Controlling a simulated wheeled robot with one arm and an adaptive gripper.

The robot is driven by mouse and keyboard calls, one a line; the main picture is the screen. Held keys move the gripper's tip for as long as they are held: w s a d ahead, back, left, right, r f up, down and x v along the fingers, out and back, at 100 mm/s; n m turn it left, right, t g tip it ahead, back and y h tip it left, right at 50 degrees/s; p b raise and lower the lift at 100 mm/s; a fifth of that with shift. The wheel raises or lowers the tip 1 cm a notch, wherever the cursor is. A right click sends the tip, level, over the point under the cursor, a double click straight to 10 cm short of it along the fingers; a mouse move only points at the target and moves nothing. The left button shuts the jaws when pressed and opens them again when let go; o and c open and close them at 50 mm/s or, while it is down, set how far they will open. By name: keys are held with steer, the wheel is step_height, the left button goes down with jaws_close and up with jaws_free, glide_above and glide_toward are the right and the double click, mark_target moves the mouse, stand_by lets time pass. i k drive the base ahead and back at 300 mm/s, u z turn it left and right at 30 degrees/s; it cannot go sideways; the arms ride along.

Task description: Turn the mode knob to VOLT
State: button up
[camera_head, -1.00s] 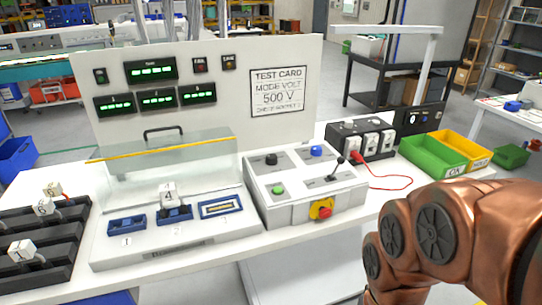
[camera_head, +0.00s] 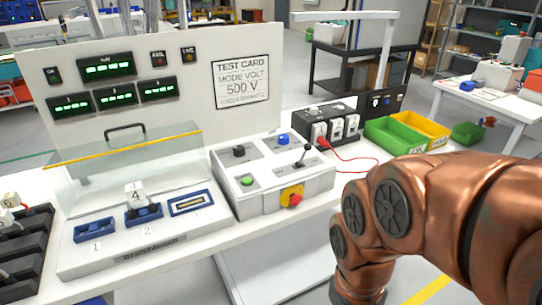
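The control box (camera_head: 268,188) stands on the bench in the middle of the view. On its sloped top are a black knob (camera_head: 238,151), a blue knob (camera_head: 283,140), a green button (camera_head: 247,181) and a black lever (camera_head: 302,156). A red stop button on a yellow plate (camera_head: 291,196) is on its front. The labels are too small to read, so I cannot tell which knob is the mode knob or where it points. The test card (camera_head: 241,84) reads MODE VOLT, 500 V. My copper-coloured arm fills the lower right. My gripper is out of view.
Left of the box is a test fixture (camera_head: 150,245) with numbered sockets, a white block (camera_head: 136,194) in socket 2 and a raised clear cover (camera_head: 125,155). Right are a black socket unit (camera_head: 330,126) with a red cable, a green bin (camera_head: 400,137) and a yellow bin (camera_head: 424,127).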

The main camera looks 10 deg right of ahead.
mark_target(239, 151)
steer(key=k, duration=0.65)
steer(key=u, duration=0.65)
steer(key=i, duration=1.45)
